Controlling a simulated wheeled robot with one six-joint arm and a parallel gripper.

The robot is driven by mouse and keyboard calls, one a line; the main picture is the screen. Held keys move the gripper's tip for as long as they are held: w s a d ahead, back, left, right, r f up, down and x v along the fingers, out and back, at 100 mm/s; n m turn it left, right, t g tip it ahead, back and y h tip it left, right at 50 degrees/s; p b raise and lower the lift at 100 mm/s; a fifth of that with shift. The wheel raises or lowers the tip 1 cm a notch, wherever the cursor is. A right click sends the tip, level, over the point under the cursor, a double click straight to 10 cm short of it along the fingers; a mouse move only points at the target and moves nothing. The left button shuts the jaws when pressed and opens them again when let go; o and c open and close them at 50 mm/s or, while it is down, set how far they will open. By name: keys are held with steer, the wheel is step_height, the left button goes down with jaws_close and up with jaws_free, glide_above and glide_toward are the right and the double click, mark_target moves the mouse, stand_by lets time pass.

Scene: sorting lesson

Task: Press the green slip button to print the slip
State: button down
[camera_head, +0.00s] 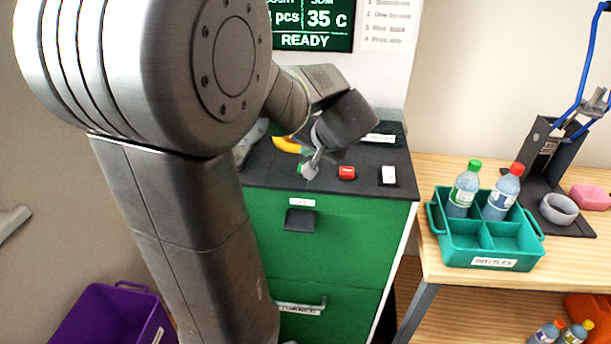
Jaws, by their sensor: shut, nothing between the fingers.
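The green slip button (301,168) is a small green patch on the dark top of the green cabinet, at its front left. My gripper (312,172) is shut and empty, pointing down at the button and covering most of it. I cannot tell whether the fingertips touch the button or stay just above it. A red button (346,173) and a white button (388,175) sit to the right on the same top. The screen (310,22) behind reads "35 C" and "READY", partly hidden by my arm. A dark slot (300,219) is on the cabinet front, below the button.
A yellow curved thing (288,145) lies behind my gripper. A wooden table (450,290) at right bears a teal divided crate (500,250) with two bottles. A purple bin (110,318) stands at lower left. My arm fills the left and hides part of the cabinet.

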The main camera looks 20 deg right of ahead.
mark_target(302, 164)
steer(key=shift+f+b, duration=0.5)
steer(key=shift+f, duration=0.4)
stand_by(1.4)
steer(key=shift+f+b, duration=0.4)
steer(key=shift+b, duration=0.2)
steer(key=shift+f+b, duration=0.55)
stand_by(0.5)
steer(key=shift+r, duration=0.1)
steer(key=shift+r+p, duration=0.6)
steer(key=shift+r, duration=0.25)
steer(key=shift+r+p, duration=1.65)
steer(key=shift+r, duration=0.95)
